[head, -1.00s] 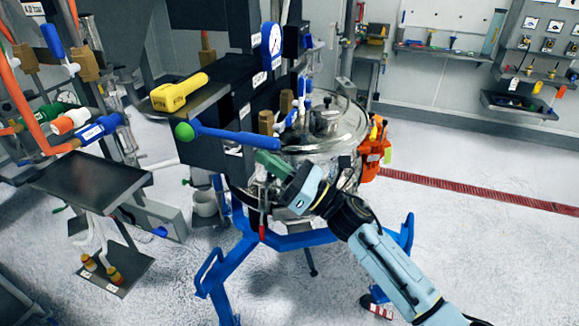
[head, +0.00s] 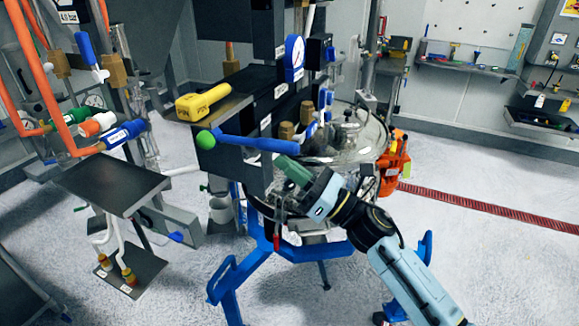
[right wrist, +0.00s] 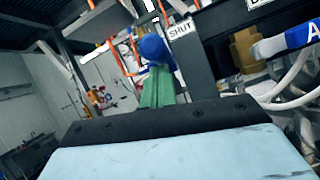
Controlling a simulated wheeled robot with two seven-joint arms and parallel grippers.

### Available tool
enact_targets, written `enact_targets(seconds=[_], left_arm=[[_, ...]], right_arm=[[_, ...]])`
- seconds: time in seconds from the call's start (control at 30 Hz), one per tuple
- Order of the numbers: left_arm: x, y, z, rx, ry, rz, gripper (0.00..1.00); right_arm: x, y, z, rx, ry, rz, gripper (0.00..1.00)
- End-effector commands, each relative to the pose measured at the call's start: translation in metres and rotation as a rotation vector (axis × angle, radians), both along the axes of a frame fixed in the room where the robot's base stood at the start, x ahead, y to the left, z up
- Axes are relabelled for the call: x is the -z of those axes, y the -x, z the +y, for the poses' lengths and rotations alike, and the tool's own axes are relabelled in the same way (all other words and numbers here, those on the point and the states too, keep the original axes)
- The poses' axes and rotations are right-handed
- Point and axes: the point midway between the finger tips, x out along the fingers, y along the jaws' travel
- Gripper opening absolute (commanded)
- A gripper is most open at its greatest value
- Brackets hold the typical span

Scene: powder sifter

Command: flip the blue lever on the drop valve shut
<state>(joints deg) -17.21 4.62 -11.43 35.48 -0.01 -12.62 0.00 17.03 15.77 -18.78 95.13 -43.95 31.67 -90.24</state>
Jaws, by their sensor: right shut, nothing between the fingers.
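A long blue lever (head: 250,143) with a green ball at its left end runs across the front of the dark valve stand. Its rounded blue right end also shows in the right wrist view (right wrist: 152,48), beside a white SHUT label (right wrist: 180,28). My right gripper (head: 284,165) has green fingers and is shut and empty, just below the lever's right end in the head view. In the right wrist view its fingers (right wrist: 157,88) overlap the lower part of the blue end; I cannot tell whether they touch. My left gripper is out of view.
A yellow handle (head: 204,102) lies above the lever. Other blue-handled valves (head: 125,133) and orange hoses are at the left.

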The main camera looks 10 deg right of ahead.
Motion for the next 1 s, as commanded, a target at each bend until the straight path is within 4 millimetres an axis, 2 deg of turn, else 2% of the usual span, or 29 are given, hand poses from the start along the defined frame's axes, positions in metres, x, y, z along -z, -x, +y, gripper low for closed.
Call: enact_targets(seconds=[0.03, 0.07, 0.4, 0.7, 0.83, 1.0], left_arm=[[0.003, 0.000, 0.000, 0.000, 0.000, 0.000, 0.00], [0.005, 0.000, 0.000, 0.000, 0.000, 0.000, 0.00], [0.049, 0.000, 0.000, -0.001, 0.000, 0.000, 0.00], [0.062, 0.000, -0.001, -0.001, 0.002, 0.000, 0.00], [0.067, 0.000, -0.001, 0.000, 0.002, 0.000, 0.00], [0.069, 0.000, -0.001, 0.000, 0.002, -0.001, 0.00]], right_arm=[[-0.014, -0.001, -0.002, 0.002, -0.018, -0.028, 0.00], [-0.011, 0.000, -0.002, 0.002, -0.019, -0.027, 0.00], [0.044, 0.004, 0.003, -0.005, -0.003, -0.003, 0.00], [0.052, 0.046, -0.052, -0.003, 0.002, 0.001, 0.00], [0.055, 0.057, -0.067, -0.005, 0.001, 0.003, 0.00], [0.055, 0.063, -0.075, -0.005, 0.001, 0.002, 0.00]])
